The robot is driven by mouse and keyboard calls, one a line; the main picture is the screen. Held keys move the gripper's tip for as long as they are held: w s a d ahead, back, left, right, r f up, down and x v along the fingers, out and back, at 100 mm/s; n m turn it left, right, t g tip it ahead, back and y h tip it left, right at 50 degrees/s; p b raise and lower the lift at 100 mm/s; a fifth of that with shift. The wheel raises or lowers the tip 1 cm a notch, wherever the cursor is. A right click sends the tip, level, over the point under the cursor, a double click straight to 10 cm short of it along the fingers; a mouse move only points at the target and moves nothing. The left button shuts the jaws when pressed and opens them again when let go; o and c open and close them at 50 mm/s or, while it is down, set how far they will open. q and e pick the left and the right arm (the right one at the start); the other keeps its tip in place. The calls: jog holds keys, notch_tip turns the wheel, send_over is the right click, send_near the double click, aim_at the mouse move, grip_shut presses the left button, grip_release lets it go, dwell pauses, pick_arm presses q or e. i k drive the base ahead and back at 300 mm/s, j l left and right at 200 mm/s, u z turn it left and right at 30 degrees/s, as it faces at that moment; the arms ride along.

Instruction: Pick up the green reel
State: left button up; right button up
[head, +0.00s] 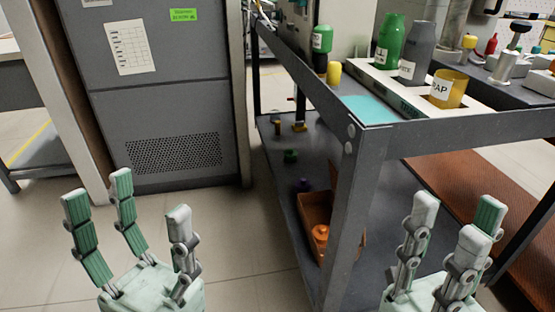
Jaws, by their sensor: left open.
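A small green reel-like piece (290,155) lies on the dark lower shelf (276,171) of the metal rack, toward its left edge. I take it for the green reel, though it is small and its details are hard to make out. My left gripper (130,207) is open and empty at the lower left, over the floor in front of the grey cabinet, well apart from the reel. My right gripper (453,218) is at the lower right, in front of the rack, with its fingers spread upward and nothing between them.
The rack's front post (347,215) stands between the two grippers. A purple piece (304,185) and an open box (313,208) with an orange reel (320,233) share the lower shelf. Green (390,42), grey (417,52) and yellow (448,88) containers stand above.

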aim_at(290, 154)
jog(key=i+j+u, duration=0.25)
jog(key=u, duration=0.15)
jog(key=i+j+u, duration=0.1)
jog(key=i+u, duration=0.25)
jog(key=i+j, duration=0.1)
jog(key=i, duration=0.3)
jog(key=i+j, duration=0.1)
jog(key=i, duration=0.35)
jog(key=i+z, duration=0.3)
jog(key=i, duration=0.15)
jog(key=i+j+z, duration=0.15)
jog(key=i+z, duration=0.15)
jog(key=i, duration=0.15)
jog(key=i+j+z, duration=0.3)
jog(key=i, duration=0.15)
jog(key=l, duration=0.25)
jog(key=i+l, duration=0.15)
